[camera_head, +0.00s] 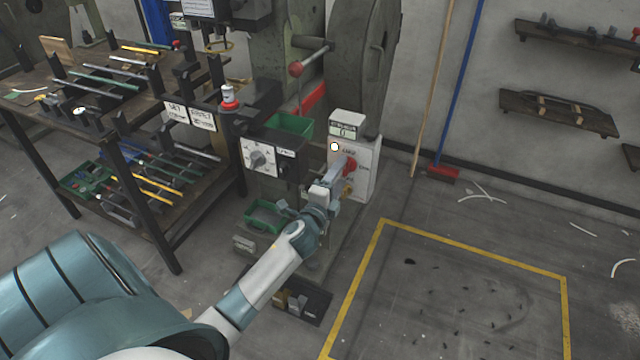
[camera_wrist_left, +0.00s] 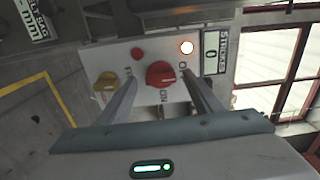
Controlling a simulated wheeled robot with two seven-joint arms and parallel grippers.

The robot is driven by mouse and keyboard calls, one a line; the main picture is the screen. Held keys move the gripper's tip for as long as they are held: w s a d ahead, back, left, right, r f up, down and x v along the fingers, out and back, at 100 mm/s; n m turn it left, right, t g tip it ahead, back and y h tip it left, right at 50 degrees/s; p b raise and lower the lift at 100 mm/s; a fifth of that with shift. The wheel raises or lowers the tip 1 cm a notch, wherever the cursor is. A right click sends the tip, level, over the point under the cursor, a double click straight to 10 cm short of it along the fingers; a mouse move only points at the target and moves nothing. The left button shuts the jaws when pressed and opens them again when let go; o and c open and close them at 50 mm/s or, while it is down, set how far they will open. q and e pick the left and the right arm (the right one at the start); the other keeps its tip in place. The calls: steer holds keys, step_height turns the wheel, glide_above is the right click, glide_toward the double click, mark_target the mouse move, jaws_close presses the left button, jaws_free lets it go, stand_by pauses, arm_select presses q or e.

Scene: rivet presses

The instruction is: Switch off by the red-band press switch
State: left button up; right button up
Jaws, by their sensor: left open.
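A pale switch box (camera_head: 362,156) is on the side of the large grey-green press (camera_head: 352,60), where a red strip (camera_head: 312,97) shows. The box carries a red rotary knob (camera_wrist_left: 160,73), a yellow knob (camera_wrist_left: 106,82), a small red button (camera_wrist_left: 137,53) and a lit white lamp (camera_wrist_left: 186,47). My left gripper (camera_head: 340,172) is open in front of the box. In the left wrist view its two fingers stand on either side of the red knob; I cannot tell whether they touch it. My right gripper is out of view.
A counter display (camera_head: 343,130) sits on top of the box. A tool table (camera_head: 150,110) stands further left. Yellow-marked floor (camera_head: 470,290) is open at right.

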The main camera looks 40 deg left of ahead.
arm_select(q)
steer(key=v, duration=1.6)
steer(key=shift+s+b, duration=0.2)
steer(key=shift+b, duration=0.2)
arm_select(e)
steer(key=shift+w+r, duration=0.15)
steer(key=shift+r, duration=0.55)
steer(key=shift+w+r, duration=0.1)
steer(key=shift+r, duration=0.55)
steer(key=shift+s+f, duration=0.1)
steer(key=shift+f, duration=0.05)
